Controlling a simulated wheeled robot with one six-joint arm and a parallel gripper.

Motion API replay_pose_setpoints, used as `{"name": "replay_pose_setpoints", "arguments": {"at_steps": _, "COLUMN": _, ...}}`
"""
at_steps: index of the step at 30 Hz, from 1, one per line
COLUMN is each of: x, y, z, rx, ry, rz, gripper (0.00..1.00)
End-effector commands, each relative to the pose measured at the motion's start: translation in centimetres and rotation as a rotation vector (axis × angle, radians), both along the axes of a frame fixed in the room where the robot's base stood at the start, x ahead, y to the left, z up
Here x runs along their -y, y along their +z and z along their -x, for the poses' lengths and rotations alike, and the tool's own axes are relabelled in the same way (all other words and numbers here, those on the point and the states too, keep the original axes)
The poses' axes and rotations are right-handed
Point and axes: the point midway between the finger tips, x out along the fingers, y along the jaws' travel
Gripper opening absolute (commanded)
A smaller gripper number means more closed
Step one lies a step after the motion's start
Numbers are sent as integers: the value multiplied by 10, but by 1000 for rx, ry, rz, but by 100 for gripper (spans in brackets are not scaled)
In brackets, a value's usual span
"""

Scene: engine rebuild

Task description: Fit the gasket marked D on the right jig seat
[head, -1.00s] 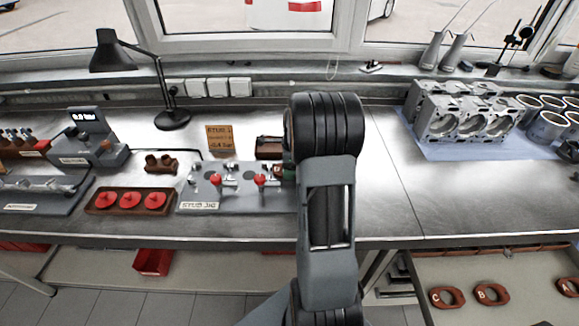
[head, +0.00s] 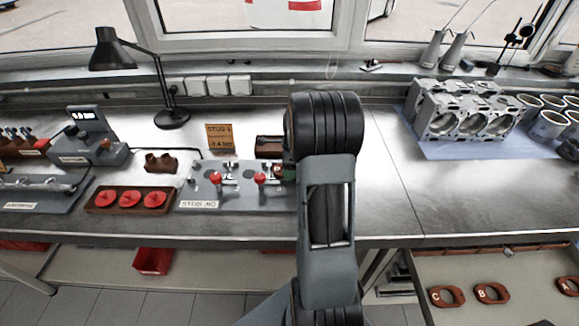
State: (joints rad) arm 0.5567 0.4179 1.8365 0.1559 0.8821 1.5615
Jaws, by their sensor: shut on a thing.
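The stud jig (head: 230,203) is a grey plate on the bench, left of my arm. It carries two red knobs (head: 216,179) and metal clamps, with dark round spots that look like seats. My arm hides its right end. Brown oval gaskets marked C (head: 446,296), B (head: 491,293) and A (head: 569,286) lie in the open drawer at lower right. I see no gasket marked D. My arm rises through the middle of the view. My gripper and anything in it are hidden behind the arm.
A brown tray with red caps (head: 88,206) stands left of the jig, with a lamp (head: 172,118) behind. A card (head: 219,137) stands behind the jig. An engine block (head: 465,118) sits on a blue mat at right.

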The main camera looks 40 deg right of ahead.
Motion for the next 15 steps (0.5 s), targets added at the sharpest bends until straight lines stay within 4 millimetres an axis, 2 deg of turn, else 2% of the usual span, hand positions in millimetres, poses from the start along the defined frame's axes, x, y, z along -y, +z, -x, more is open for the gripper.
{"name": "replay_pose_setpoints", "arguments": {"at_steps": 15, "x": 0, "y": -9, "z": 0, "rx": 0, "ry": 0, "rz": 0, "gripper": 40}}
